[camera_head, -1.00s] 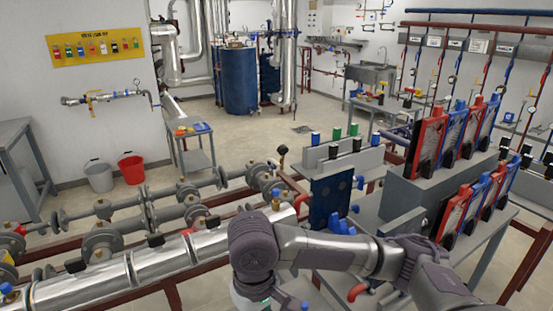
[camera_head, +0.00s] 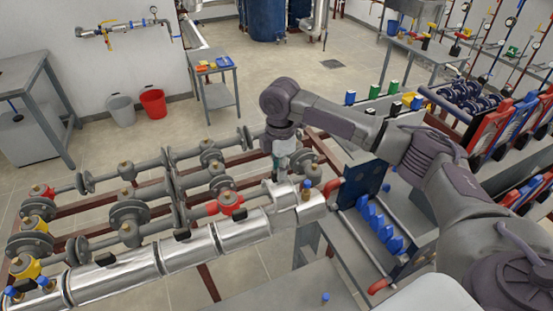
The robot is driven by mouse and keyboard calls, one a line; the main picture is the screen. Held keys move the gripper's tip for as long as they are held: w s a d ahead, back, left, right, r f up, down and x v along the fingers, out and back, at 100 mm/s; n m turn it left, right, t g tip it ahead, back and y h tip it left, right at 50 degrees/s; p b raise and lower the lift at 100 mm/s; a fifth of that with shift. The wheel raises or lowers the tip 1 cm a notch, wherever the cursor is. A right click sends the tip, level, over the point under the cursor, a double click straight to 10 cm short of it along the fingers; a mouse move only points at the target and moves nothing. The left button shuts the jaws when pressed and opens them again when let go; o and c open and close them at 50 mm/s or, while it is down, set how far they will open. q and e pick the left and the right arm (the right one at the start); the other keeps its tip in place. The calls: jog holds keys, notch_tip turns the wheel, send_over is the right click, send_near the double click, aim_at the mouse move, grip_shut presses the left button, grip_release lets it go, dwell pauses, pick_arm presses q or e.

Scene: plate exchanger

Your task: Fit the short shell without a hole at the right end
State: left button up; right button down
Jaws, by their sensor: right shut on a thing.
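A row of shiny metal shells (camera_head: 190,249) covers a pipe that runs from the lower left to the middle. My right gripper (camera_head: 279,172) points down over the right end of this row. It is shut on a short silver shell (camera_head: 284,194), which shows just below the fingers. The held shell is at or just above the pipe; I cannot tell whether it is seated. The fingertips are partly hidden. My left gripper is out of view.
Parallel pipes with grey flanges (camera_head: 128,214) and a red valve (camera_head: 231,200) run behind the shells. A blue plate frame (camera_head: 364,192) with blue parts (camera_head: 381,228) stands to the right. A grey table (camera_head: 280,297) is in front. Open floor lies behind.

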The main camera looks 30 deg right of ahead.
aim_at(279, 184)
jog(key=shift+s+f, duration=0.25)
jog(key=shift+f, duration=0.55)
notch_tip(279, 184, down, 5)
jog(key=shift+w+a+f+b, duration=0.1)
jog(key=shift+b, duration=0.2)
jog(key=shift+f, duration=0.55)
jog(key=shift+p, duration=0.35)
jog(key=shift+f, duration=0.2)
jog(key=shift+f+b, duration=0.55)
jog(key=shift+f, duration=0.5)
